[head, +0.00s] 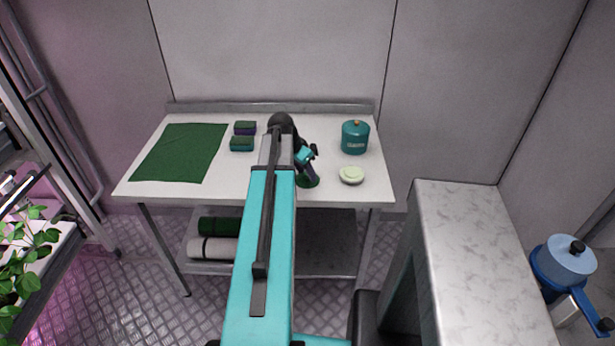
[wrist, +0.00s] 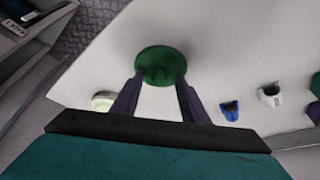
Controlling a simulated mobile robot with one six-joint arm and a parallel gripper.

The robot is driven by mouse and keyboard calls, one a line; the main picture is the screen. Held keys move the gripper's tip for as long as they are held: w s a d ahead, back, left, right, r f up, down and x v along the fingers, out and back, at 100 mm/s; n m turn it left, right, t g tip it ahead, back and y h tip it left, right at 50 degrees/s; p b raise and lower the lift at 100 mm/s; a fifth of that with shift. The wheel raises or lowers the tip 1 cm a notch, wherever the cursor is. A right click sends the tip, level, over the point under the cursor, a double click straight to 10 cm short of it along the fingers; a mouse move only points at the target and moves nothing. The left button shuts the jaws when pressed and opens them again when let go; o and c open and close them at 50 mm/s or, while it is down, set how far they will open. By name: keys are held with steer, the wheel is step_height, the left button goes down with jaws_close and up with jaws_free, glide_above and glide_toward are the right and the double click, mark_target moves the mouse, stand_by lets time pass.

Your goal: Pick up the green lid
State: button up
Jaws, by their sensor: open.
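The green lid (wrist: 160,62) is a dark green disc lying on the white tabletop. In the wrist view it lies just beyond my gripper (wrist: 155,84), in line with the gap between the two fingers. The fingers are apart and nothing is held between them. In the head view the lid (head: 309,183) shows only in part beneath my gripper, near the front of the table, and my arm hides the rest. I cannot tell whether the fingertips touch it.
A pale round dish (head: 351,175) sits just right of the lid. A teal canister (head: 355,138) stands behind the dish. Green-topped blocks (head: 242,144) and a green cloth (head: 180,152) lie to the left. A marble-topped counter (head: 478,250) stands to the right.

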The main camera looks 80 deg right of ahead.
mark_target(305, 174)
stand_by(0.3)
jaws_close()
steer(key=shift+r, duration=0.15)
stand_by(0.3)
steer(key=shift+r+b, duration=0.6)
steer(key=shift+r, duration=0.8)
steer(key=shift+a+r, duration=0.15)
steer(key=shift+r, duration=0.05)
steer(key=w+a+r+b, duration=0.1)
steer(key=w+a+b, duration=0.2)
steer(key=w+a, duration=0.4)
steer(key=a, duration=0.7)
steer(key=shift+r, duration=0.3)
steer(key=shift+w+d, duration=0.1)
